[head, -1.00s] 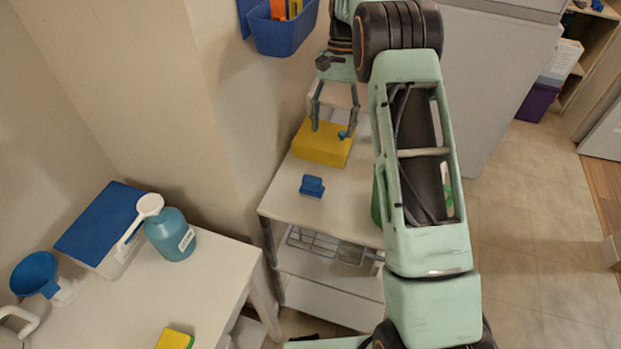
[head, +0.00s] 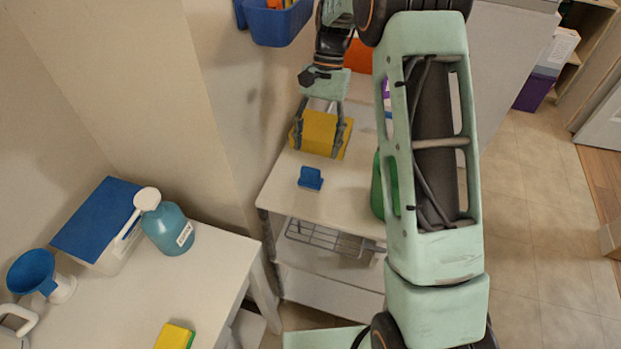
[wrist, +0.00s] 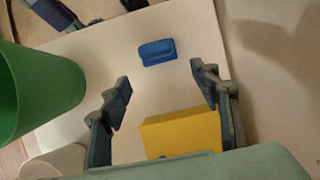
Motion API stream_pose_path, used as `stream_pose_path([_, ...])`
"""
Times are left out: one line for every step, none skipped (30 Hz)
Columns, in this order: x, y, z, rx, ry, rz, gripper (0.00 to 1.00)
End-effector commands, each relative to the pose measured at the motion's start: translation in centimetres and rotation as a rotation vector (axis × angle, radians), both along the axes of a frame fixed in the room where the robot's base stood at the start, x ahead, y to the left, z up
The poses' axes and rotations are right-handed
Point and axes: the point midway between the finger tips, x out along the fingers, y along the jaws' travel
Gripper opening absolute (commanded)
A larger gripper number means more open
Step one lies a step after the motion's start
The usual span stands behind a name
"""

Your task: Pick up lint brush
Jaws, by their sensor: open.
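The lint brush appears to be the small blue object (head: 310,178) lying on the top of the white shelf unit, in front of a yellow block (head: 322,133). In the wrist view the blue object (wrist: 157,52) lies ahead of the fingertips, between their lines and apart from them. My gripper (head: 316,148) is open and empty over the yellow block, its fingers seen against the block's sides. In the wrist view my gripper (wrist: 162,88) has the yellow block (wrist: 182,135) low between its fingers. I cannot tell whether they touch it.
A green container (wrist: 38,95) stands on the shelf top (head: 275,188) beside the blue object. A blue wall bin (head: 275,22) hangs above. A white table (head: 130,310) at left holds a teal bottle (head: 170,230) and a yellow-green sponge (head: 174,337). Bare shelf surrounds the blue object.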

Motion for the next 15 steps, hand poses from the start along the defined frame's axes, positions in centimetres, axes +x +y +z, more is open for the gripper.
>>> stream_pose_path([-0.7, 0.3, 0.0, 0.0, 0.0, 0.002, 0.56])
stream_pose_path([-1.1, 0.5, 0.1, 0.0, 0.0, 0.002, 0.56])
stream_pose_path([-1.5, 0.6, 0.1, 0.0, 0.0, 0.002, 0.56])
stream_pose_path([-1.8, 0.7, 0.0, 0.0, 0.0, 0.002, 0.56])
stream_pose_path([-2.0, 0.8, 0.0, 0.0, 0.0, 0.002, 0.56])
stream_pose_path([-2.3, 0.9, 0.0, 0.0, 0.0, 0.001, 0.56])
stream_pose_path([-2.5, 1.0, 0.0, -0.001, 0.0, 0.001, 0.56])
stream_pose_path([-2.6, 1.0, 0.0, -0.001, 0.0, 0.001, 0.56])
stream_pose_path([-2.7, 1.1, 0.0, -0.001, 0.0, 0.001, 0.56])
stream_pose_path([-2.8, 1.1, -0.1, -0.001, 0.0, 0.001, 0.56])
stream_pose_path([-2.8, 1.1, -0.2, -0.001, 0.0, 0.0, 0.56])
stream_pose_path([-3.0, 1.2, -0.6, 0.0, 0.001, 0.0, 0.56])
stream_pose_path([-3.2, 1.2, -0.9, -0.001, 0.003, 0.001, 0.56])
stream_pose_path([-3.3, 1.3, -1.3, -0.001, 0.003, 0.001, 0.56])
stream_pose_path([-3.5, 1.4, -1.9, -0.001, 0.003, 0.001, 0.56])
